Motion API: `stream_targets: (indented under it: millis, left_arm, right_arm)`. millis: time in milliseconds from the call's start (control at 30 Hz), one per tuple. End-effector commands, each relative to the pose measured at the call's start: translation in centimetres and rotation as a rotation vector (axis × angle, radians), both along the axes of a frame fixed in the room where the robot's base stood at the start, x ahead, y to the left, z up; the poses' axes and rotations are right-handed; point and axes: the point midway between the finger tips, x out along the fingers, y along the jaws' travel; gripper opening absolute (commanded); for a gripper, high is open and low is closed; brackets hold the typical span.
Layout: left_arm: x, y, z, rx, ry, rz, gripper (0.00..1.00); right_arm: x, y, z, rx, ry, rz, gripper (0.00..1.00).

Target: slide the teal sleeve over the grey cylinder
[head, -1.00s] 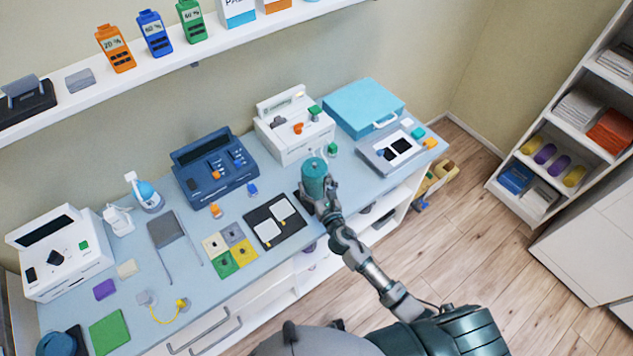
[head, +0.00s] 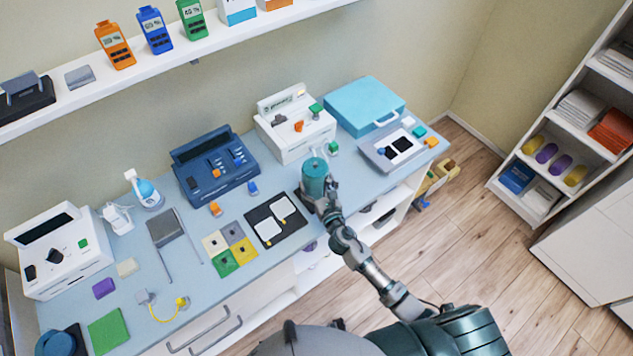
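The teal sleeve (head: 314,180) stands about upright near the front edge of the blue-grey worktop, right of centre. A small dark opening or tip shows in its top. My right gripper (head: 328,191) is at the sleeve's lower right side, touching or very close to it. Its fingertips are too small and partly hidden to tell whether they are closed on the sleeve. I cannot make out the grey cylinder; it may be hidden by the sleeve or gripper. A dark piece shows low beside the sleeve. My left gripper is out of view.
A black board with two white pads (head: 275,220) lies left of the sleeve. A white device (head: 294,135) stands behind it, and a teal case (head: 364,106) is at the back right. A grey panel device (head: 392,149) lies to the right. The worktop's front edge is close.

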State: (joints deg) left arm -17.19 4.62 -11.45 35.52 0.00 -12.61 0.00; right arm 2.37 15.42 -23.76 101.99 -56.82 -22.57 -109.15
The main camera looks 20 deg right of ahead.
Motion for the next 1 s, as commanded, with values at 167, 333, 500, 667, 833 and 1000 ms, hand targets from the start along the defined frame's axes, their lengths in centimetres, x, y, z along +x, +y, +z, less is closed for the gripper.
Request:
stream_targets:
  millis: [167,333,500,667,833,1000]
  left_arm:
    - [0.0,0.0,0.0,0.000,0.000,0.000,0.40]
    - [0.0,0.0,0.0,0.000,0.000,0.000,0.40]
    - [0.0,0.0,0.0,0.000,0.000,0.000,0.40]
    - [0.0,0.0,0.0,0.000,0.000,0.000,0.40]
    - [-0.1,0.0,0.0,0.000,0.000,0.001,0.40]
    - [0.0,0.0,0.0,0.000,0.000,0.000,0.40]
  right_arm:
    - [0.0,0.0,0.1,0.000,-0.002,0.000,0.40]
    - [0.0,0.0,0.1,0.000,-0.002,0.000,0.40]
    - [0.0,0.0,0.1,0.000,-0.001,0.000,1.00]
    - [0.0,0.0,0.0,0.000,0.001,0.000,1.00]
    - [-0.8,-0.1,-0.1,-0.002,0.003,0.000,1.00]
    - [-4.0,-0.3,-0.2,0.000,0.004,0.000,1.00]
